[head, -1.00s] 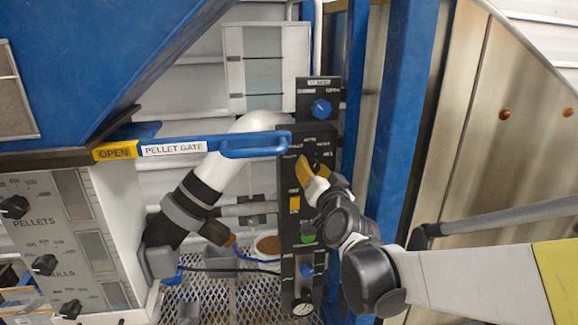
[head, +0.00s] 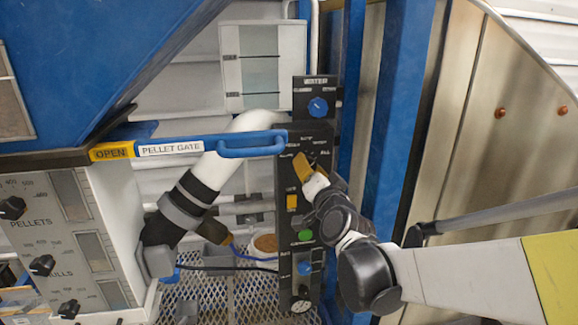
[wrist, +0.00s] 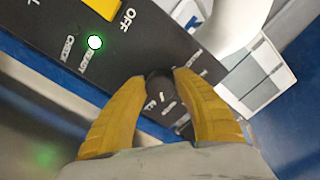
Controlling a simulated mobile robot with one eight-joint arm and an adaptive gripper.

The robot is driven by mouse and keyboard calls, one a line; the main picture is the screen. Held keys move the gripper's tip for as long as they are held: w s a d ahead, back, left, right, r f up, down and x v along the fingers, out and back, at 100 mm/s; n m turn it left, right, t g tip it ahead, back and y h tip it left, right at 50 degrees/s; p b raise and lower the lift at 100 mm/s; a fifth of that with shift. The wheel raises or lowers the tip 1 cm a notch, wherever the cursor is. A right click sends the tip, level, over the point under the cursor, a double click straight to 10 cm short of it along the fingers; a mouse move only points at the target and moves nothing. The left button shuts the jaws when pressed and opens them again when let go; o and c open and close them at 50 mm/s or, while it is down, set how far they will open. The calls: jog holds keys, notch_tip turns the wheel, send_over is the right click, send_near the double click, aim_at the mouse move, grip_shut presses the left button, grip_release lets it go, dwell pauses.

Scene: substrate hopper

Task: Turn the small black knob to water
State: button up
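The small black knob (wrist: 159,84) is on the dark control panel (wrist: 75,45), between my two yellow fingertips in the wrist view. Labels are printed around it, but most are too small or covered to read, so I cannot tell which one it points to. My gripper (wrist: 160,78) is shut on the knob, with a fingertip against each side. In the head view my gripper (head: 303,166) is at the upper part of the black panel (head: 288,240), and its fingers mostly hide the knob.
A blue knob (head: 318,107) is on the box above. A yellow switch (head: 292,202), a green button (head: 305,235) and another blue knob (head: 304,268) are below. The blue pellet gate handle (head: 250,145) is close on the left, and a blue post (head: 398,110) on the right.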

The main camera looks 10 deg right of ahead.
jog(key=o, duration=0.3)
jog(key=s, duration=1.2)
jog(key=s+f+n+g, duration=0.2)
jog(key=s+f+g, duration=0.1)
jog(key=s, duration=0.3)
jog(key=s+f+n+g, duration=0.3)
jog(key=s+f+g, duration=0.1)
jog(key=s+f, duration=0.1)
jog(key=s+f+n+g, duration=0.3)
jog(key=s+f+g, duration=0.1)
jog(key=s+f, duration=0.2)
jog(key=shift+s+d+f, duration=0.1)
jog(key=shift+s+f, duration=0.1)
jog(key=shift+s, duration=0.1)
